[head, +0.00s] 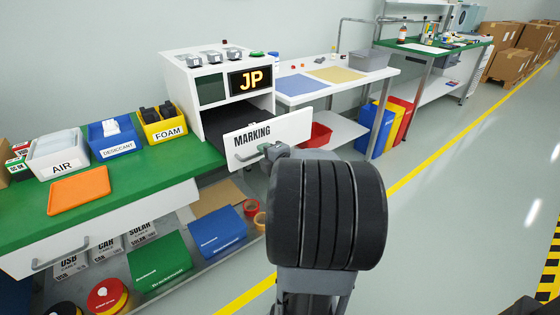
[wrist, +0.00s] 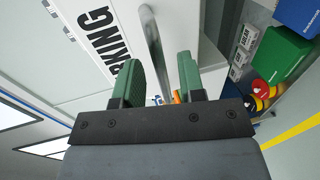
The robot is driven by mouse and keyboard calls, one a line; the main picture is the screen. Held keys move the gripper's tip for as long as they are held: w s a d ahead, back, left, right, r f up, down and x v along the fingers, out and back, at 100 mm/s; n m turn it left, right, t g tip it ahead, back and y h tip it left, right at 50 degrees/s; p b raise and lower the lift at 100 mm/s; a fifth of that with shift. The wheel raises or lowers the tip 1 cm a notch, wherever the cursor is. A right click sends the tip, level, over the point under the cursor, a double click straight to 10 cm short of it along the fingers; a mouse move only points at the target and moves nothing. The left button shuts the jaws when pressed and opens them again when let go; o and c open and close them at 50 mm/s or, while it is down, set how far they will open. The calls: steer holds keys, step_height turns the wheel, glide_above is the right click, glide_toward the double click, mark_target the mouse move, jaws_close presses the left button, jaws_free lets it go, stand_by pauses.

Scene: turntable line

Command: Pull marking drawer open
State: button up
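The marking drawer (head: 268,136) is pulled out of the white machine (head: 215,70), with its dark inside showing behind the white front. Its "MARKING" front also shows in the wrist view (wrist: 75,60). The grey bar handle (wrist: 152,40) runs down between my two green fingers. My gripper (wrist: 158,75) is open, with a gap on each side of the bar. In the head view my gripper (head: 275,151) is at the handle (head: 250,154), mostly hidden behind my dark wrist.
The green bench (head: 130,184) left of the machine holds an orange tray (head: 80,190) and the AIR, DESICCANT and FOAM bins. Boxes and tape rolls lie on the shelf below. A red bin (head: 318,136) stands behind the drawer. The floor to the right is clear.

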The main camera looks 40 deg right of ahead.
steer(key=p+v, duration=0.1)
steer(key=v, duration=1.1)
steer(key=shift+p, duration=0.4)
steer(key=shift+w, duration=0.1)
steer(key=w+a+r+m+g+h+p, duration=0.2)
steer(key=w+r+m+p, duration=0.1)
steer(key=r+m+p, duration=0.3)
steer(key=w+a+r+m+g+h+p, duration=0.2)
steer(key=w+r+m+p, duration=0.15)
steer(key=r+p, duration=0.35)
steer(key=s+a+r+m+g+y+p, duration=0.2)
steer(key=s+a+m+g+y+p, duration=0.1)
steer(key=a, duration=0.7)
steer(key=s+a+r+m+g+y+p, duration=0.3)
steer(key=a+p, duration=0.4)
steer(key=a, duration=0.3)
steer(key=shift+s+r+m+g+p, duration=0.2)
steer(key=shift+s+m+g+p, duration=0.25)
steer(key=shift+s+g, duration=0.45)
